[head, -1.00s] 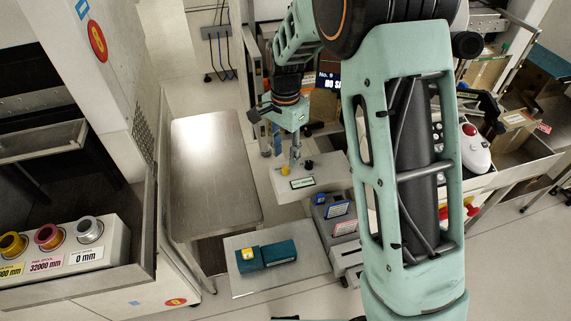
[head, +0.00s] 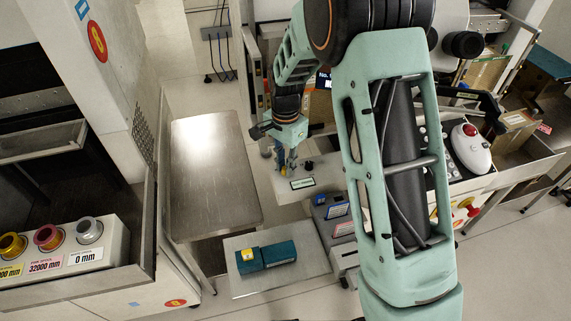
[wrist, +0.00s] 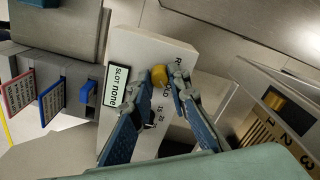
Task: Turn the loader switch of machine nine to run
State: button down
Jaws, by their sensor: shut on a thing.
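The yellow knob (wrist: 159,75) stands on a pale switch box (wrist: 150,48) with a "SLOT none" display (wrist: 119,82). Printed marks beside the knob are partly hidden by my fingers; an "R" and "LD" show. My gripper (wrist: 167,82) points down at the box, with its fingers closed on either side of the knob. In the head view my gripper (head: 290,166) is at the left end of the switch box (head: 310,178), and the knob is mostly hidden there. The machine's dark screen (head: 323,80), at the back, is mostly covered by my arm.
A black knob (head: 308,163) sits on the same box. In the wrist view a panel numbered 1, 2, 3 (wrist: 274,128) stands close at right. Grey units with blue and red cards (head: 338,211) adjoin the box. A bare metal table (head: 212,175) lies left.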

jog(key=shift+n, duration=0.4)
jog(key=n, duration=0.3)
jog(key=shift+n, duration=0.4)
jog(key=n, duration=0.4)
jog(key=shift+n, duration=0.3)
jog(key=n, duration=0.8)
jog(key=shift+n, duration=0.3)
jog(key=c, duration=1.8)
grip_release()
